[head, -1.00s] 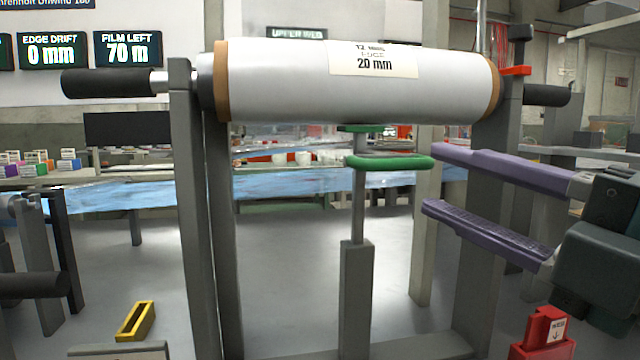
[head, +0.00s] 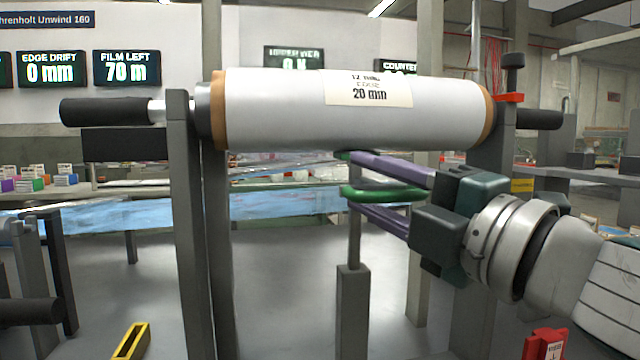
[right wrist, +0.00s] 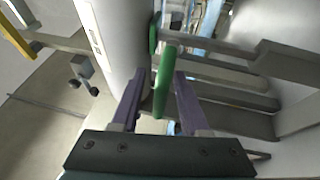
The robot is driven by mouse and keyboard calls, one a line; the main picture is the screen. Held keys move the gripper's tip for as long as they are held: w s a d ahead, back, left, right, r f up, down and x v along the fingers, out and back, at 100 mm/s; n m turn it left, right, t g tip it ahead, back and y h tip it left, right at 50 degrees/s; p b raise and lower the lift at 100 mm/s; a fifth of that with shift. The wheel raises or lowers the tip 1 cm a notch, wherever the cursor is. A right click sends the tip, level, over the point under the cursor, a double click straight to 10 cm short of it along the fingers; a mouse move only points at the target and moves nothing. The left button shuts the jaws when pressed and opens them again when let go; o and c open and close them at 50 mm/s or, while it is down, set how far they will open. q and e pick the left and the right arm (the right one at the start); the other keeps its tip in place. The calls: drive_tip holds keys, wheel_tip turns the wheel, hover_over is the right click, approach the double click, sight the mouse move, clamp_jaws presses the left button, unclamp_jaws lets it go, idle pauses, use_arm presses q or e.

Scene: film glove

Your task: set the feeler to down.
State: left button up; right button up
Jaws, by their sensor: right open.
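The feeler appears to be the green handle (head: 384,194) on a thin grey post (head: 354,235) below the white film roll (head: 290,110). A small green disc sits at the post's top, close under the roll. My right gripper (head: 352,180) is open, with one purple finger above the green handle and one below it in the head view. In the right wrist view the green handle (right wrist: 164,82) reaches between the two parted purple fingers (right wrist: 158,82). I cannot tell whether they touch it. My left gripper is not in view.
The roll rests on grey uprights (head: 190,220) with black end grips (head: 104,112). A red block (head: 545,345) is at the lower right and a yellow tray (head: 131,341) at the lower left. Open floor lies between the uprights. Blue film (head: 110,215) stretches behind.

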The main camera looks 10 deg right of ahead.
drive_tip(key=shift+c, duration=0.4)
drive_tip(key=c, duration=0.6)
drive_tip(key=shift+r, duration=0.15)
clamp_jaws()
drive_tip(key=shift+r, duration=0.15)
